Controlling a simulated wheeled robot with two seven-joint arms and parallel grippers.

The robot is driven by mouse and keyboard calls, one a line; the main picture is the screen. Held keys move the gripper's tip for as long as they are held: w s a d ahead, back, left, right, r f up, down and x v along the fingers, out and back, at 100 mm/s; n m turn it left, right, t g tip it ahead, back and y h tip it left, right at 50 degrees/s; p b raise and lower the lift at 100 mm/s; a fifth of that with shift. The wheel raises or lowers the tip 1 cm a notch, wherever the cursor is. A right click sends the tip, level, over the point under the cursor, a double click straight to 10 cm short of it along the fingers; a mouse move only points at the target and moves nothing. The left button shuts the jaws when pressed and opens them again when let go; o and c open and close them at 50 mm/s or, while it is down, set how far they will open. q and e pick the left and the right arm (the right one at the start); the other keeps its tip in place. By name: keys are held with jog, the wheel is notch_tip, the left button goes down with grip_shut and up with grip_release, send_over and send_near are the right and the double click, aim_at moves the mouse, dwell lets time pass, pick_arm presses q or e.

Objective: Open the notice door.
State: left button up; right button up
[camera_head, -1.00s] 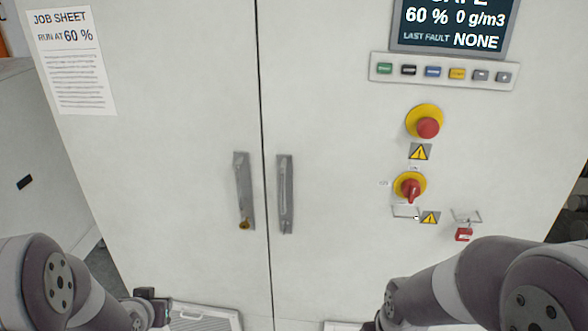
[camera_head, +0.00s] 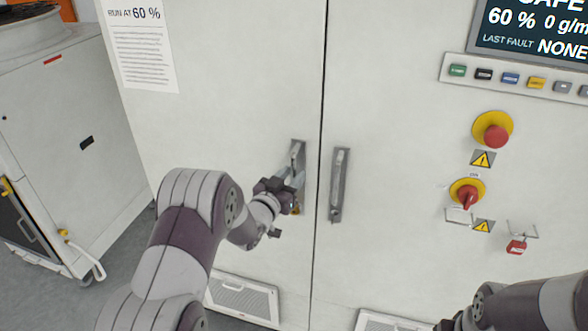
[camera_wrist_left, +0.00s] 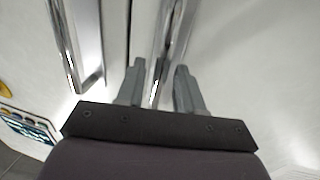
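The notice door (camera_head: 225,120) is the left cabinet door, with a job sheet (camera_head: 140,45) on it. It looks closed, its edge flush with the right door (camera_head: 385,110). Its grey vertical handle (camera_head: 298,152) is partly hidden by my left gripper (camera_head: 294,180). In the left wrist view, the fingers of my left gripper (camera_wrist_left: 160,75) are apart, with the handle's bar (camera_wrist_left: 172,35) running between them. Contact cannot be told.
The right door's handle (camera_head: 338,185) is close beside, also in the left wrist view (camera_wrist_left: 75,45). The right door carries an emergency stop (camera_head: 495,134), a red rotary switch (camera_head: 467,197) and a red padlock (camera_head: 516,246). A grey machine (camera_head: 65,130) stands at the left.

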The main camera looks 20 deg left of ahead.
pick_arm(q)
jog(key=shift+w+d, duration=0.15)
jog(key=shift+w, duration=0.3)
jog(key=shift+w, duration=0.1)
grip_shut()
jog(key=shift+s, duration=0.2)
